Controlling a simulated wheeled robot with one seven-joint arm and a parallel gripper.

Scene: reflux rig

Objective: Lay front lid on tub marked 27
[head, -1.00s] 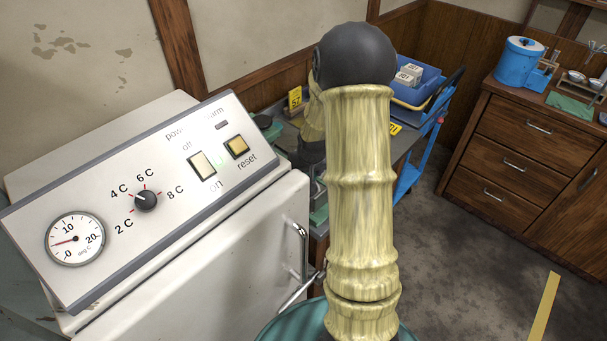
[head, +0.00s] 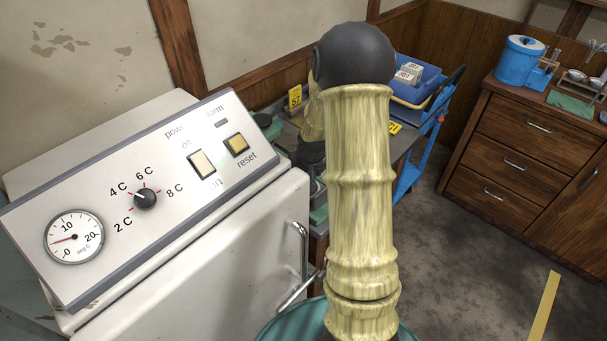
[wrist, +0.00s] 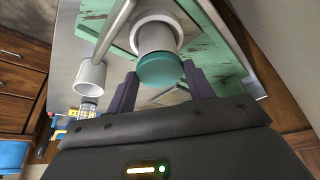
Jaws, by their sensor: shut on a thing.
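In the wrist view my gripper (wrist: 160,75) has its two dark fingers on either side of a teal round piece (wrist: 163,72), and it is shut on it. I cannot tell for sure that this is the front lid. A white cylinder (wrist: 155,37) with a pale ring shows directly beyond it. In the head view my arm hides the gripper and most of the bench. A yellow number tag (head: 295,96) stands at the back of the bench and another (head: 395,128) at its right. I cannot read 27 on either. The marked tub cannot be made out.
A white cabinet with a control panel (head: 145,200) stands at the left. In the wrist view a white cup-like piece (wrist: 90,77) is nearby.

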